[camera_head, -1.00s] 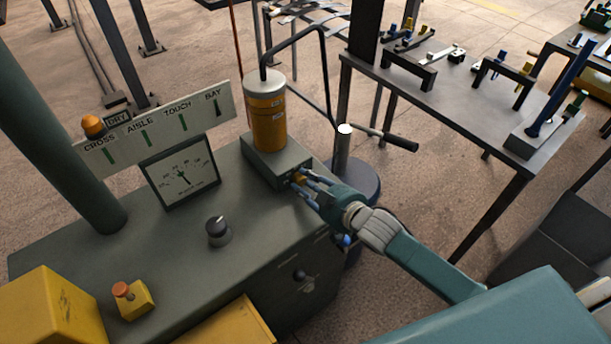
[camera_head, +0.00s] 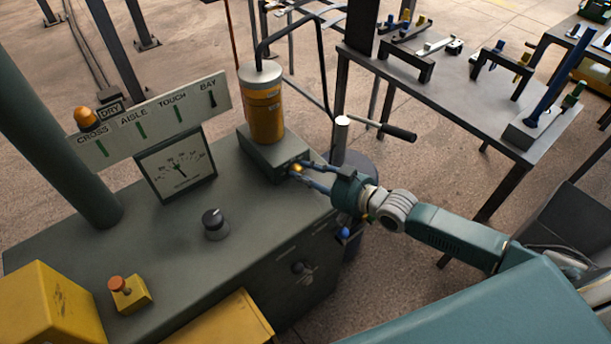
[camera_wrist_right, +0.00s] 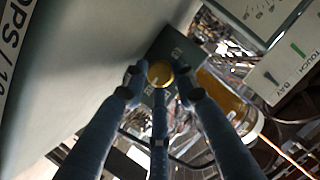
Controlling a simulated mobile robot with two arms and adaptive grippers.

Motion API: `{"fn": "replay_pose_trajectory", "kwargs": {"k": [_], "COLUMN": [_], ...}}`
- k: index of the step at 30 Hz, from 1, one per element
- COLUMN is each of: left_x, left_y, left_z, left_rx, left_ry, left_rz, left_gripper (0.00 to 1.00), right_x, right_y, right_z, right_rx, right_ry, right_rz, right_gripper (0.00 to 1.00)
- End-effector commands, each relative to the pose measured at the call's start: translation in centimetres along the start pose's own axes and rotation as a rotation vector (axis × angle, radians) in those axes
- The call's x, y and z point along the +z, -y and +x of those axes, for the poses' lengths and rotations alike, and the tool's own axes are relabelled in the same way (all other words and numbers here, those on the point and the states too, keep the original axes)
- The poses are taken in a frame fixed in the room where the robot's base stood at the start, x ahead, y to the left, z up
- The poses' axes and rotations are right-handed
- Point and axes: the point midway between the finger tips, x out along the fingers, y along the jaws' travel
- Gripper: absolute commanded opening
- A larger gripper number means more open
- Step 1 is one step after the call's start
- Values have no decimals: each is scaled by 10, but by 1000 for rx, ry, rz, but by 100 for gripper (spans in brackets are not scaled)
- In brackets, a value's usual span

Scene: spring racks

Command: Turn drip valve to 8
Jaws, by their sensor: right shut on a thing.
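The drip valve is a small brass knob (camera_head: 296,168) on the end face of a grey block (camera_head: 262,152) below an orange cylinder (camera_head: 264,112). My right gripper (camera_head: 302,172) has its blue fingers closed around the knob. In the right wrist view the round brass knob (camera_wrist_right: 160,73) sits between the fingertips (camera_wrist_right: 161,80), with a pale pointer line on it. Small marks show on the dark face around it, too small to read surely. My left gripper is not in view.
The grey bench carries a dial gauge (camera_head: 177,165), a black knob (camera_head: 215,223) and an orange button on a yellow box (camera_head: 128,293). A lever with a black handle (camera_head: 397,132) stands behind my right gripper. A table with racks (camera_head: 455,85) is at right.

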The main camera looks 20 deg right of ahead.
Motion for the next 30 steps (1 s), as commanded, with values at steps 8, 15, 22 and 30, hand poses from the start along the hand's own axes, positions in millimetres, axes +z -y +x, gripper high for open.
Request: {"fn": "replay_pose_trajectory", "kwargs": {"k": [8,15,22,30], "left_x": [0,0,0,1], "left_y": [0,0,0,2], "left_z": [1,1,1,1], "left_rx": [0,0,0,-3], "left_ry": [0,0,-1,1], "left_rz": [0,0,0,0], "left_gripper": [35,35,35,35], "right_x": [5,5,4,4], "right_y": [0,0,0,-1], "right_z": [0,0,0,-9], "right_rx": [-2,-2,-3,-1], "right_ry": [9,10,6,5], "right_rz": [11,11,10,10], "right_gripper": [2,38,46,46]}}
